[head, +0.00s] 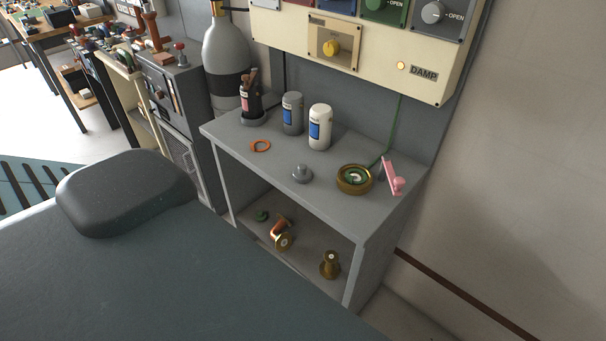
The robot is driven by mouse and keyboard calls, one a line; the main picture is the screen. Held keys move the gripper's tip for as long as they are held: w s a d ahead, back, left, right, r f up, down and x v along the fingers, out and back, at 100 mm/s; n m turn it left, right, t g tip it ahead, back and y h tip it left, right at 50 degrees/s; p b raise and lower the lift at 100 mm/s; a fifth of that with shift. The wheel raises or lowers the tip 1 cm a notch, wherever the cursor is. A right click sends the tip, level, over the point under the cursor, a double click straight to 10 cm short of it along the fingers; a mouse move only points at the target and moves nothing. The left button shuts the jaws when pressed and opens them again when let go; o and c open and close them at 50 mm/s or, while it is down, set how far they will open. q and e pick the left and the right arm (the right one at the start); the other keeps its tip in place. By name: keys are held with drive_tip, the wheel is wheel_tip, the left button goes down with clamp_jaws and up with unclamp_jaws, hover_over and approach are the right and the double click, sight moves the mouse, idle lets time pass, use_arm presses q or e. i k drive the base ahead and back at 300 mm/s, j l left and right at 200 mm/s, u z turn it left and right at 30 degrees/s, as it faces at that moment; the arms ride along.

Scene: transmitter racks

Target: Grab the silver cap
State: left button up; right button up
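A small grey, silver-looking cap (302,174) with a raised knob sits on the top of the grey shelf unit (262,178), near its front edge. It stands apart from the things around it. An orange ring lies to its left and a brass-rimmed round holder stands to its right. Neither of my grippers shows in the head view.
On the shelf top are an orange ring (260,146), a grey can (292,113), a white can (320,127), a brass round holder (355,180) and a pink piece (393,177). A control panel (358,45) hangs above.

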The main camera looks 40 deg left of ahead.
sight(302, 175)
drive_tip(key=i, duration=0.5)
drive_tip(key=u, duration=1.55)
